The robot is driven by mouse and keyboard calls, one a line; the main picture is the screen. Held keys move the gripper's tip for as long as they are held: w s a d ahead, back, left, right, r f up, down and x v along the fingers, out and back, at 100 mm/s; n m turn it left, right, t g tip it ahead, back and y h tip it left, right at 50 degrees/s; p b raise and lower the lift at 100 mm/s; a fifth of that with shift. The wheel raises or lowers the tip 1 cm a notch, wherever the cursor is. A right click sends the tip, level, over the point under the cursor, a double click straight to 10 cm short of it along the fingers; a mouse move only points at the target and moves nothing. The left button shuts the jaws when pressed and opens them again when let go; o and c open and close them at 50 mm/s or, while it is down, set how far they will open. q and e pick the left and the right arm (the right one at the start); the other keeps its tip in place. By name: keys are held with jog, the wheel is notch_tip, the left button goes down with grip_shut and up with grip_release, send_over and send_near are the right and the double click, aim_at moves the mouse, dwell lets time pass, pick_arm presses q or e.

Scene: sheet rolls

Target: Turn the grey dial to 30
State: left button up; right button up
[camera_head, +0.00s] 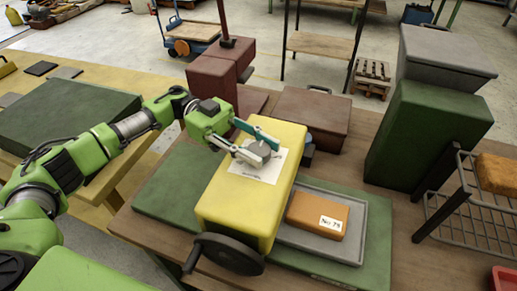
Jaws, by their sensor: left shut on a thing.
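The grey dial (254,153) is on the top of a yellow machine housing (244,191), over a white sheet (263,172) with small dark markings too small to read. My left gripper (258,150) reaches in from the upper left and is shut on the dial, with its fingers on either side of it. The fingers cover part of the dial, so its setting cannot be read. My right gripper is not in view.
A black handwheel (229,254) sits on the housing's near end. To the right, a grey tray (347,242) holds an orange block (318,214) labelled No 79.

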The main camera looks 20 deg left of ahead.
pick_arm(q)
jog(key=shift+r, duration=0.1)
dwell(0.3)
jog(key=o, duration=1.1)
jog(key=shift+o, duration=0.2)
jog(key=v, duration=1.2)
